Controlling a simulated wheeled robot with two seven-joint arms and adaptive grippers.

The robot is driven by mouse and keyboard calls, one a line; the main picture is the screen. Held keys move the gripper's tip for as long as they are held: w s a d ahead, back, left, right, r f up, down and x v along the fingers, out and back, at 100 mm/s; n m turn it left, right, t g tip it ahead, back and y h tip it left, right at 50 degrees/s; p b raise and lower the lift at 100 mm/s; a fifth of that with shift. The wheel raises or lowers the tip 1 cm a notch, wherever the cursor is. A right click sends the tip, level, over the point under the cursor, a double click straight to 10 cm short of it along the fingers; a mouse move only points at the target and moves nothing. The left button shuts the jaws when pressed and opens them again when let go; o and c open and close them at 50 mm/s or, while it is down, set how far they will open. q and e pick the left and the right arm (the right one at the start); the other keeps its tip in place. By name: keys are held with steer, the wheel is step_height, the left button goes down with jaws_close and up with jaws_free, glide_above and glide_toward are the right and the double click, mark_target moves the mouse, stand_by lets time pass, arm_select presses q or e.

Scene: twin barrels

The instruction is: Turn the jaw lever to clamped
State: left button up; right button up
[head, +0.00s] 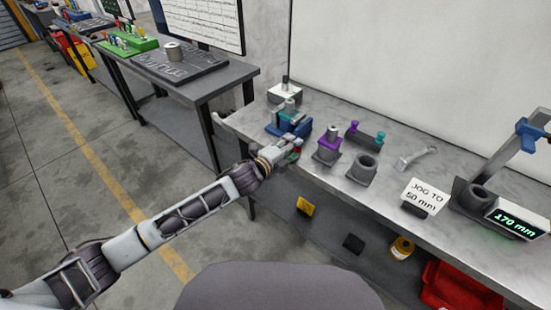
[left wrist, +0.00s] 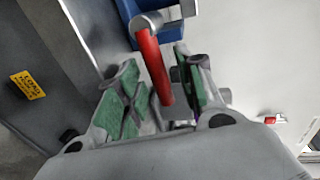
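The jaw lever is a red rod on a round grey hub; in the left wrist view the red lever (left wrist: 154,68) stands between my left gripper's fingers. It belongs to a blue vise (head: 291,125) at the left end of the workbench, which shows partly at the top of the left wrist view (left wrist: 128,10). My left gripper (head: 294,150) is at the vise's front. In the left wrist view the left gripper (left wrist: 158,88) has its green-padded fingers apart, one on each side of the lever, with gaps showing. In the head view the gripper mostly hides the lever. My right gripper is out of view.
Right of the vise on the workbench (head: 395,185) stand a purple-and-grey fixture (head: 327,147), a grey cylinder (head: 362,169), a "JOG TO 50 mm" card (head: 424,195) and a display reading 170 mm (head: 516,221). A white-topped block (head: 285,92) stands behind the vise.

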arm_select(q)
steer(key=v, duration=1.1)
steer(key=shift+a, duration=0.15)
stand_by(0.7)
